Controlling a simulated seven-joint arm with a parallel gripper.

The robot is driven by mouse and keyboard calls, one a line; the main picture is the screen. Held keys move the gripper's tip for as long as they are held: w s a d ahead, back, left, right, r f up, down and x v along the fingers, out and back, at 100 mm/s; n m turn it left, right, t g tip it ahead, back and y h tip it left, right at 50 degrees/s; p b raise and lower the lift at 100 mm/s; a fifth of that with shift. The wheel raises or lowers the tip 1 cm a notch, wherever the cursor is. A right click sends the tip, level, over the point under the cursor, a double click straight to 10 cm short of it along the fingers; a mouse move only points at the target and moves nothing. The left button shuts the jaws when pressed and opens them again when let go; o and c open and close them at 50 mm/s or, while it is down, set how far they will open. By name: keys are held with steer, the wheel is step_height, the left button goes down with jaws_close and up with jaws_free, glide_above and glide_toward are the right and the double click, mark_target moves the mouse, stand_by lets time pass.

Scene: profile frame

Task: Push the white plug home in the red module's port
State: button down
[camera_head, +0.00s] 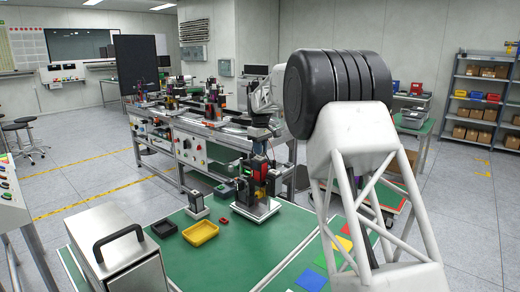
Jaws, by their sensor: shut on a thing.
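The red module (259,168) is part of a dark upright fixture on a white base plate (256,211), on the green table. My gripper (259,150) points down from the wrist, right at the top of the red module. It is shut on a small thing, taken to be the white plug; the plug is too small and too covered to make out. The port is not discernible either. I cannot tell whether the plug touches the port or how deep it sits.
A yellow tray (201,233), a dark tray (164,229) and a small red part (223,221) lie left of the fixture. A small grey device (197,205) stands behind them. A silver case (117,254) fills the near left. Coloured sheets (327,262) lie at right.

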steer(key=shift+f, duration=1.1)
stand_by(0.7)
steer(key=c, duration=0.9)
jaws_free()
steer(key=shift+c, duration=0.2)
steer(key=shift+r, duration=0.15)
steer(key=shift+r, duration=3.75)
steer(key=shift+s, duration=0.1)
